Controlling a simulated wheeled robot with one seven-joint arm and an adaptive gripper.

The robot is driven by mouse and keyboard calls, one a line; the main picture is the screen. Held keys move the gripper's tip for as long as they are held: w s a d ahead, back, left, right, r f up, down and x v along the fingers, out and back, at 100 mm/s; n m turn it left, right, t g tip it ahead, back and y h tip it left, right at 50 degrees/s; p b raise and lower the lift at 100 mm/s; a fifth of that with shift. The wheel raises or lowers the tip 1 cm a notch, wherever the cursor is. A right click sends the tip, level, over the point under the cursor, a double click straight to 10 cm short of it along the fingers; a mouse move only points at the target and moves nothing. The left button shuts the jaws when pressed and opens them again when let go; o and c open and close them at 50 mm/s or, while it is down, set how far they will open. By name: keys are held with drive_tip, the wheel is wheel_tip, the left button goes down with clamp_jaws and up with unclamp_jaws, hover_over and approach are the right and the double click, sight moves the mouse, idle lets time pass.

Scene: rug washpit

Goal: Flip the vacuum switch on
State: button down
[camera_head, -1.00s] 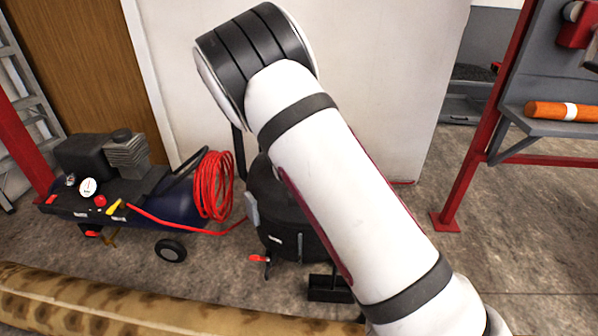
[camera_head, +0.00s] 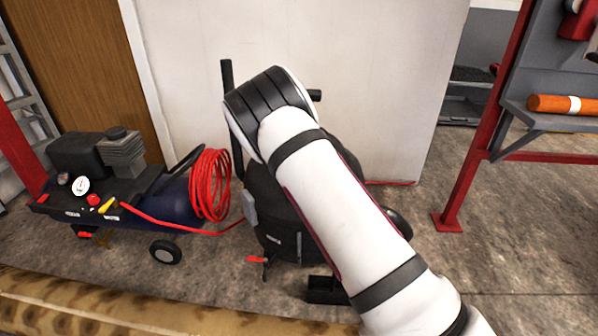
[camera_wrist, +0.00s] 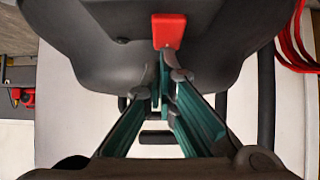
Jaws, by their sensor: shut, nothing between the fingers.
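The vacuum is a dark drum (camera_head: 270,215) standing against the white wall in the head view, partly hidden behind my arm. In the wrist view its dark body (camera_wrist: 100,40) fills the top, with a small red switch (camera_wrist: 168,30) on it. My gripper (camera_wrist: 166,62) has its teal fingers shut and empty, tips just below the red switch in the picture. I cannot tell whether the tips touch it. My gripper is hidden in the head view.
A compressor (camera_head: 100,185) with a coiled red hose (camera_head: 210,185) stands left of the vacuum. A rolled rug (camera_head: 150,305) lies in front. A red-framed rack (camera_head: 485,130) stands at the right, with bare floor before it.

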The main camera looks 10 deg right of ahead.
drive_tip(key=shift+w+d+f+b, duration=0.1)
drive_tip(key=shift+w+f+b, duration=0.2)
drive_tip(key=shift+f+b, duration=0.1)
drive_tip(key=shift+s, duration=0.1)
drive_tip(key=shift+s+a+f, duration=0.1)
drive_tip(key=shift+s+a, duration=0.2)
drive_tip(key=shift+s, duration=0.5)
drive_tip(key=r, duration=0.1)
drive_tip(key=r+p, duration=0.1)
drive_tip(key=r, duration=0.1)
drive_tip(key=r+p, duration=0.1)
drive_tip(key=r, duration=0.1)
drive_tip(key=shift+s+a, duration=0.1)
drive_tip(key=shift+s, duration=0.2)
drive_tip(key=p+v, duration=0.3)
drive_tip(key=v, duration=0.6)
drive_tip(key=shift+s, duration=0.25)
